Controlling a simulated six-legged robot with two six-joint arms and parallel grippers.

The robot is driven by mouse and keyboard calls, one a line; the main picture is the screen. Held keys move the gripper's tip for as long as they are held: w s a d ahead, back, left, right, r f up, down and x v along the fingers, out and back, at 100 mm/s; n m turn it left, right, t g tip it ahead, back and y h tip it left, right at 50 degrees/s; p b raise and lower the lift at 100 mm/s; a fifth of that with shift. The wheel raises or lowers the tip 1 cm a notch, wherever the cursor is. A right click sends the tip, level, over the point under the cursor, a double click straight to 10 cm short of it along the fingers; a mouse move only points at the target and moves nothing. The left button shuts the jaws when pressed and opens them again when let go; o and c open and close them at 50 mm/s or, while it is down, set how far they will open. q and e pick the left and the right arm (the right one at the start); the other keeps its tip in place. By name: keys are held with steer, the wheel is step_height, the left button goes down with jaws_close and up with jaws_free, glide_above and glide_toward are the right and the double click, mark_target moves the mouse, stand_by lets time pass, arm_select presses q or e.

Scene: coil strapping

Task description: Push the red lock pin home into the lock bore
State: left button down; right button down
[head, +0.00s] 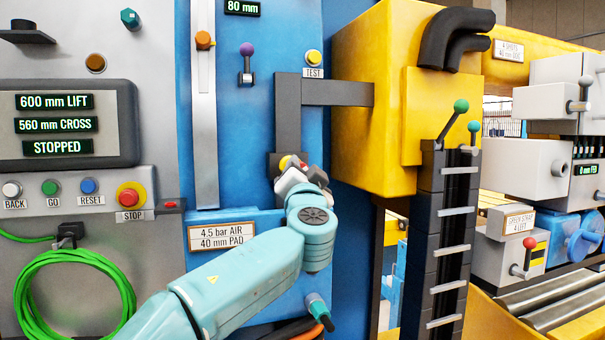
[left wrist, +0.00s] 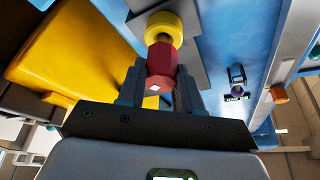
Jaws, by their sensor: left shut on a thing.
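The red lock pin (left wrist: 160,66) shows in the left wrist view as a red six-sided piece between the two fingers of my left gripper (left wrist: 161,88), which is shut on it. Beyond the pin's far end is a yellow round collar (left wrist: 164,22), in line with it, at the dark grey bracket. The bore itself is hidden. In the head view my left gripper (head: 291,177) is at the lower end of the dark grey bracket (head: 288,120), and a bit of the yellow collar (head: 285,161) shows there. I cannot tell how deep the pin sits. My right gripper is not in view.
The bracket joins the yellow housing (head: 362,100) on the right. A sign plate (head: 222,236) is below on the blue panel. A control panel with buttons and a red stop button (head: 131,196) is at left, with a coiled green cable (head: 72,258) below.

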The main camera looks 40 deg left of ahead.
arm_select(q)
steer(key=shift+a, duration=0.15)
steer(key=shift+w+a, duration=0.4)
steer(key=shift+a, duration=0.3)
steer(key=shift+c, duration=2.2)
jaws_free()
steer(key=shift+s+d+b, duration=0.45)
steer(key=shift+d+b, duration=0.15)
steer(key=shift+d, duration=0.3)
steer(key=shift+s+d+b, duration=0.45)
steer(key=shift+d+b, duration=0.2)
steer(key=shift+d, duration=0.2)
steer(key=shift+s+d+b, duration=0.45)
steer(key=shift+d+b, duration=0.15)
steer(key=shift+d, duration=0.3)
